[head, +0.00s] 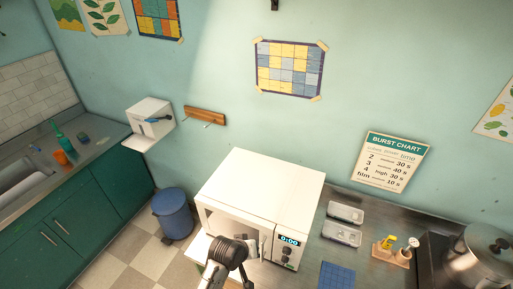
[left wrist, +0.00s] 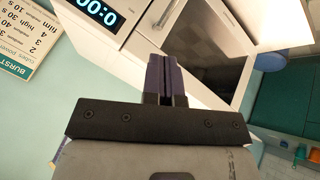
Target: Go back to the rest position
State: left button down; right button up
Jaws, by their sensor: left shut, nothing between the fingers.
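The white microwave (head: 262,185) stands on the counter in the head view, its display reading 0:00. Its front also shows in the left wrist view (left wrist: 140,48), with the display at the top left and a dark front area to the right. My left arm rises from the bottom middle of the head view in front of the microwave and covers part of its front. My left gripper (left wrist: 166,75) is shut and empty, its dark fingers pointing toward the microwave front. I cannot tell whether they touch it. My right gripper is in neither view.
Right of the microwave are two soap-dish-like trays (head: 343,224), a blue mat (head: 337,276), a wooden holder (head: 391,252) and a metal pot (head: 487,246). A blue bin (head: 172,213) stands on the floor to the left. A sink counter (head: 75,175) is at far left.

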pick_arm(q)
jog(key=s+a+r+m+t+y, duration=0.15)
jog(key=a+r+m, duration=0.25)
jog(key=r, duration=0.9)
jog(key=s+a+r+t, duration=0.2)
jog(key=s+a+r, duration=0.1)
jog(key=s+a, duration=0.2)
jog(key=s+a+f+n+g+y, duration=0.1)
jog(key=s+a+f, duration=0.1)
jog(key=s+a, duration=0.35)
jog(key=s+a+f+y, duration=0.1)
jog(key=s+a+f, duration=0.15)
jog(key=s, duration=0.65)
jog(key=s+a+f+g, duration=0.1)
jog(key=s+f+g, duration=0.1)
jog(key=s+f, duration=0.2)
jog(key=s+a+f+g+p, duration=0.1)
jog(key=s+f, duration=0.4)
jog(key=s, duration=0.6)
jog(key=shift+f+n+g+y, duration=0.2)
jog(key=shift+n+g+y, duration=0.15)
jog(key=shift+g, duration=0.4)
jog(key=c, duration=1.8)
grip_release()
jog(key=shift+a, duration=0.1)
